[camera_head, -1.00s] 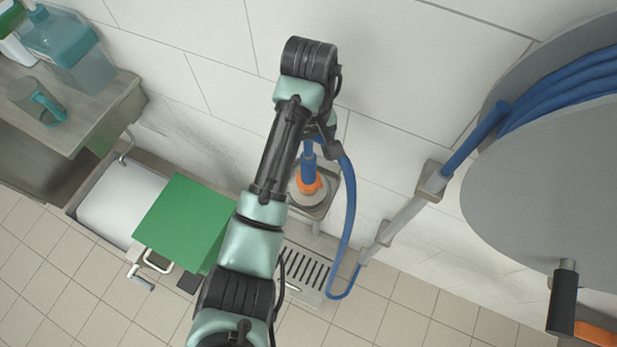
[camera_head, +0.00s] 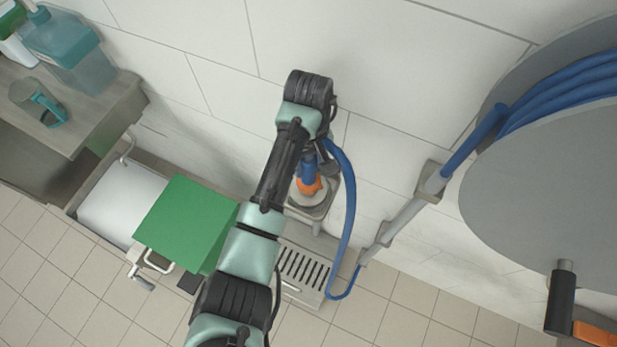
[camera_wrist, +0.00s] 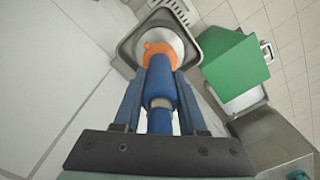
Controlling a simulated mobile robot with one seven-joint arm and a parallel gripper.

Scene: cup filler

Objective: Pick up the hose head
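The hose head (camera_head: 308,170) is blue with an orange ring at its lower end. It stands upright on a pale round piece in a small grey wall holder (camera_head: 322,209). The wrist view shows its blue body (camera_wrist: 161,85) and orange ring (camera_wrist: 159,50) straight ahead. My gripper (camera_wrist: 164,72) has one finger on each side of the blue body, with the tips close to the orange ring. Little or no gap shows between fingers and body. I cannot tell whether they press on it. In the head view my arm partly hides the gripper and hose head.
A blue hose (camera_head: 350,200) loops down right of the holder to a wall pipe (camera_head: 405,215) and a large grey reel (camera_head: 550,190). A green panel (camera_head: 185,222) stands left of my arm. A drain grate (camera_head: 303,268) lies below. A shelf with bottles is at upper left.

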